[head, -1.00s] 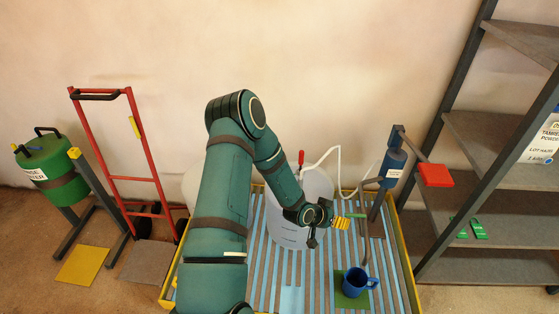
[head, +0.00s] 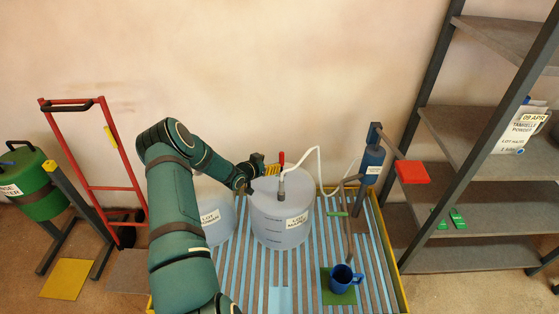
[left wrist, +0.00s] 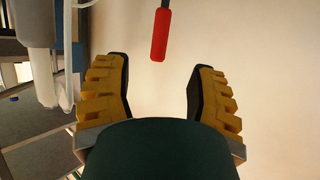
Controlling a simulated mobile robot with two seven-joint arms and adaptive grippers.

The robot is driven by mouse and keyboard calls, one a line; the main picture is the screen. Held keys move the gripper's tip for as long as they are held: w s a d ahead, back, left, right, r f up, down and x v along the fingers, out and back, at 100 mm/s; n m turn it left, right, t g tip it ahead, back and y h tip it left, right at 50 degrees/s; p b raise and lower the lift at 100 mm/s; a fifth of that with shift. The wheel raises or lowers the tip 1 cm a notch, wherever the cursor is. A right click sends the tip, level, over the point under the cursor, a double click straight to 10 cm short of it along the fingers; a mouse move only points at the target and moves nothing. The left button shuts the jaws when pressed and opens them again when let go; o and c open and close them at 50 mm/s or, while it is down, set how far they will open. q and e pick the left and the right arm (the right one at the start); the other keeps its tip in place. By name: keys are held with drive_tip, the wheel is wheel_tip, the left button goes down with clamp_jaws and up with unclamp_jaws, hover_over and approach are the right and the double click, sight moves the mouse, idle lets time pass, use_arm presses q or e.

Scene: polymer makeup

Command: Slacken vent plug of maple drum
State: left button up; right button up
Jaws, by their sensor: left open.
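The translucent white drum (head: 268,228) stands on the slatted platform; its partly legible label (head: 297,220) seems to read maple. On its top is a fitting with a red handle (head: 281,158) and a white hose (head: 318,160). My left gripper (head: 266,169) is at the drum's top, left of the red handle. In the left wrist view its yellow-padded fingers (left wrist: 160,85) are apart with nothing between them. The red handle (left wrist: 160,36) shows beyond the fingertips there, apart from them. I cannot make out a vent plug; the gripper covers part of the drum top. My right gripper is out of view.
A second white drum (head: 217,230) stands left, partly behind my arm. A blue pump with a red pad (head: 411,172) stands right, and a blue mug (head: 343,279) is on a green mat. Shelving (head: 480,195) is at far right, a red hand truck (head: 112,188) at left.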

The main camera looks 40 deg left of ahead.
sight(280, 159)
use_arm(q)
drive_tip(key=b+x, duration=0.2)
drive_tip(key=x, duration=0.7)
drive_tip(key=shift+w, duration=0.1)
clamp_jaws()
drive_tip(key=shift+b, duration=0.45)
idle(0.8)
